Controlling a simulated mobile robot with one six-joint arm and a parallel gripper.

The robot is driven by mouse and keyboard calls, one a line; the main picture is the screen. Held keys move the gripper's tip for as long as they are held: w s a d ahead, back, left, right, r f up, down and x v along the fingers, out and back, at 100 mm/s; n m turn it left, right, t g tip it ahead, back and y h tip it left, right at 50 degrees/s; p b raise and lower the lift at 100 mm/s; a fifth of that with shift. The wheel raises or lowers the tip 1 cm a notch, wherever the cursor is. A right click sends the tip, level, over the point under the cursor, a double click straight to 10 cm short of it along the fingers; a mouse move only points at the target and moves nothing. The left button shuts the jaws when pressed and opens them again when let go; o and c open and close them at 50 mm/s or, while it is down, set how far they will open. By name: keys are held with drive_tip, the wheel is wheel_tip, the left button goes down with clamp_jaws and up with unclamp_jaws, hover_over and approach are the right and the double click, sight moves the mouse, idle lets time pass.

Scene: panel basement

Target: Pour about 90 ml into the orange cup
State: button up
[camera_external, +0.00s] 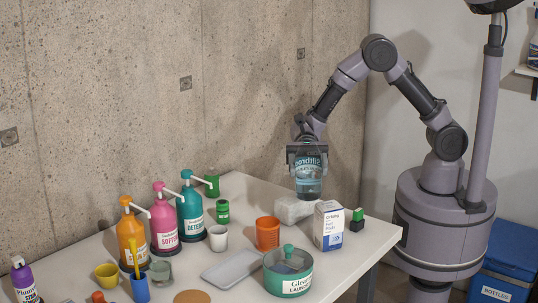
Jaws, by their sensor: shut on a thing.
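The orange cup (268,233) stands upright on the white table, between a white cup and a carton. My gripper (308,152) is shut on a clear bottle (309,181) with bluish liquid and a label. It holds the bottle roughly upright above the far right part of the table, up and to the right of the orange cup. A crumpled whitish translucent thing (294,210) lies below the bottle; I cannot tell whether the bottle touches it. The inside of the orange cup is mostly hidden.
A carton (328,226) and a round teal tin (288,271) stand close to the orange cup. A white cup (218,238), a grey tray (232,264) and several pump bottles (164,220) are to its left. A concrete wall (200,80) rises behind the table.

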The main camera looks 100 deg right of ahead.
drive_tip(key=r+m+p, duration=0.1)
drive_tip(key=p, duration=0.1)
drive_tip(key=shift+w+p, duration=0.1)
drive_tip(key=shift+p, duration=0.25)
drive_tip(key=shift+m+h+p, duration=0.3)
drive_tip(key=shift+m+p, duration=0.4)
drive_tip(key=shift+p, duration=0.25)
drive_tip(key=m+p, duration=0.2)
drive_tip(key=p, duration=0.1)
drive_tip(key=w+m+g+p, duration=0.1)
drive_tip(key=m+p, duration=0.1)
drive_tip(key=shift+f+h, duration=0.25)
drive_tip(key=shift+h, duration=0.15)
drive_tip(key=shift+s+f+m+p, duration=0.25)
drive_tip(key=shift+m+p, duration=0.55)
drive_tip(key=shift+p, duration=0.05)
drive_tip(key=shift+s+f+m+g+h+p, duration=0.15)
drive_tip(key=shift+s+f+m+g+p, duration=0.1)
drive_tip(key=shift+f+m+g+p, duration=0.25)
drive_tip(key=shift+s+f+m+g+h+p, duration=0.15)
drive_tip(key=shift+s+m+g+p, duration=0.2)
drive_tip(key=shift+m, duration=0.35)
drive_tip(key=shift+s+r+m+p, duration=0.1)
drive_tip(key=shift+s+m+p, duration=0.05)
drive_tip(key=shift+m+p, duration=0.6)
drive_tip(key=shift+w+f+m+g, duration=0.25)
drive_tip(key=shift+w+f+m, duration=0.05)
drive_tip(key=shift+f+m, duration=0.4)
drive_tip(key=shift+f, duration=0.15)
